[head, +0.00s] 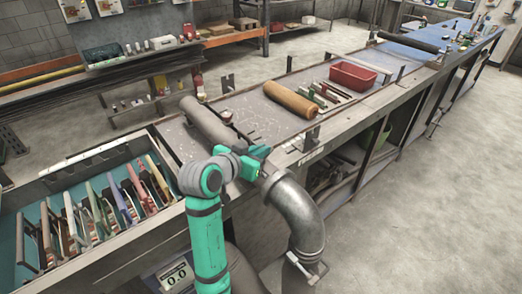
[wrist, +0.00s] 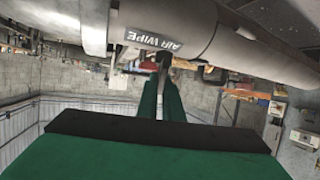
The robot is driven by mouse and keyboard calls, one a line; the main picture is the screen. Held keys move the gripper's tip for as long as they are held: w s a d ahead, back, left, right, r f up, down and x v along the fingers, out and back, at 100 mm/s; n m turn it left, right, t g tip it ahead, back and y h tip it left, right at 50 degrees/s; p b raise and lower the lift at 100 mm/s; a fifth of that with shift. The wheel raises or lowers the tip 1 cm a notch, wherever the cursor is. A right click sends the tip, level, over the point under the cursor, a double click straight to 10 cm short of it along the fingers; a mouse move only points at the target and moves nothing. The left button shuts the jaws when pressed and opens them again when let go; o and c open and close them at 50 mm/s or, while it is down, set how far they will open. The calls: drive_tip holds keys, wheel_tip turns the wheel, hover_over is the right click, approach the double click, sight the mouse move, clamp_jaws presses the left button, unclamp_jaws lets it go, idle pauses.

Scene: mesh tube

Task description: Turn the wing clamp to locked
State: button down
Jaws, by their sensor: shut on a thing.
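The grey cylinder marked AIR WIPE (wrist: 190,32) spans the top of the wrist view. My gripper (wrist: 164,68) is just below its label, with its green fingers close together. They are shut on a small dark piece (wrist: 166,59) at the cylinder's lower edge, which looks like the wing clamp. The fingers hide most of it, so its angle cannot be told. In the head view my gripper (head: 260,166) is at the bench's near edge, by the upper end of a bent grey pipe (head: 292,208). The clamp cannot be made out there.
A long grey tube (head: 207,122) lies on the bench behind my arm. A tan roll (head: 291,101) and a red bin (head: 352,75) stand farther right. A tray of several coloured-handled tools (head: 60,262) is at left. The floor at right is clear.

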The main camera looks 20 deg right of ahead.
drive_tip(key=n+t+y, duration=0.2)
drive_tip(key=n+y, duration=0.1)
drive_tip(key=n+t+y, duration=0.2)
drive_tip(key=n+y, duration=0.2)
drive_tip(key=shift+s+d+t, duration=0.1)
drive_tip(key=shift+d+t, duration=0.1)
drive_tip(key=shift+t, duration=0.1)
drive_tip(key=n+y, duration=0.3)
drive_tip(key=y, duration=0.1)
drive_tip(key=shift+n, duration=0.4)
drive_tip(key=shift+a+n+y, duration=0.1)
drive_tip(key=shift+n+y, duration=1.5)
drive_tip(key=shift+y, duration=0.4)
drive_tip(key=c, duration=1.9)
unclamp_jaws()
drive_tip(key=shift+a, duration=0.1)
drive_tip(key=v, duration=1)
drive_tip(key=shift+s+d+r, duration=0.15)
drive_tip(key=shift+d+r, duration=0.15)
